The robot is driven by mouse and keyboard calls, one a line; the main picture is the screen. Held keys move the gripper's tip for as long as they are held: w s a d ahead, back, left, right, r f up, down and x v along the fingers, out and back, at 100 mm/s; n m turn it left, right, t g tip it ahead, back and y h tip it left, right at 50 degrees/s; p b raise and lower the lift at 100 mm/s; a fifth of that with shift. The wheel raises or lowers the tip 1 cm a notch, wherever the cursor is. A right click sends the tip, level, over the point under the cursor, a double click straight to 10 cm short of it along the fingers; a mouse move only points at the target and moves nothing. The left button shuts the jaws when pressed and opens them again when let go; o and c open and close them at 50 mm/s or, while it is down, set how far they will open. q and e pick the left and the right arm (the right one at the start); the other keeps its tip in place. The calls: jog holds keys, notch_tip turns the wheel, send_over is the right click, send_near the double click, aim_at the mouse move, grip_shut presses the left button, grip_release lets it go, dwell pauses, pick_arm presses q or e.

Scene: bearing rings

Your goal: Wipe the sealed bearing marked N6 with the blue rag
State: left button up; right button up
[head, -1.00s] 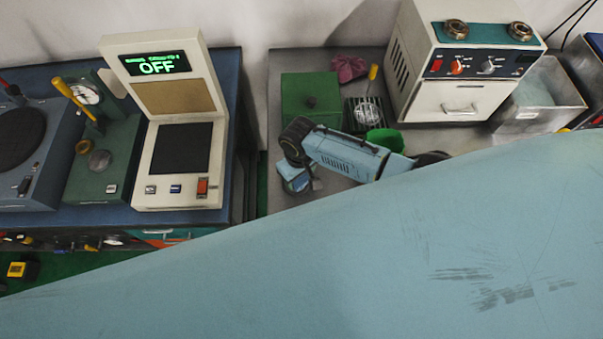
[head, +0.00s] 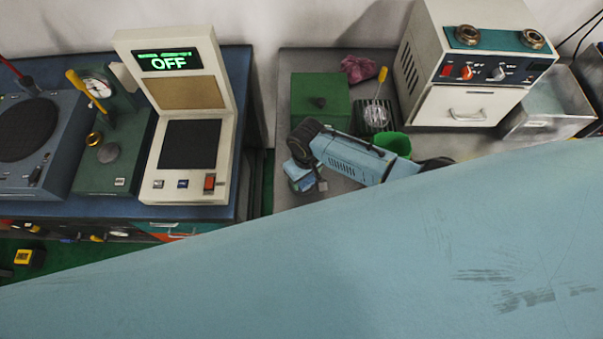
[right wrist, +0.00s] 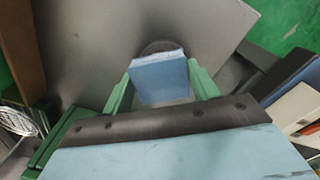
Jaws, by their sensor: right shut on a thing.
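My right gripper (head: 302,182) is low over the grey table, left of the green cup. In the right wrist view my right gripper (right wrist: 161,85) has its green fingers shut on a blue folded piece, which looks like the blue rag (right wrist: 160,78). A dark round thing (right wrist: 161,46) shows partly behind the rag, against the grey table top. It may be a bearing; the rag hides most of it, and I cannot read a mark or tell if they touch. Two metal rings (head: 467,36) (head: 532,39) sit on the cream oven, their marks unreadable. My left gripper is not in view.
The grey table (head: 262,190) holds a green box (head: 320,98), a pink cloth (head: 357,68), a green cup (head: 390,144) and the cream oven (head: 470,105). A metal bin (head: 545,118) stands right. A cream device reading OFF (head: 185,185) stands left.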

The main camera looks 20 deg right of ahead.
jog(key=shift+s+d, duration=0.15)
jog(key=shift+d, duration=0.2)
jog(key=shift+a, duration=0.1)
jog(key=shift+w+a+f+b, duration=0.1)
jog(key=shift+w+a+b, duration=0.2)
jog(key=shift+a, duration=0.35)
jog(key=shift+w+a+f+b, duration=0.15)
jog(key=shift+a+b, duration=0.2)
jog(key=shift+a, duration=0.3)
jog(key=shift+s+d+r+p, duration=0.1)
jog(key=shift+s+d+p, duration=0.15)
jog(key=shift+d+p, duration=0.45)
jog(key=shift+s+d, duration=0.15)
jog(key=shift+d, duration=0.65)
jog(key=shift+r+p, duration=0.1)
jog(key=shift+p, duration=0.2)
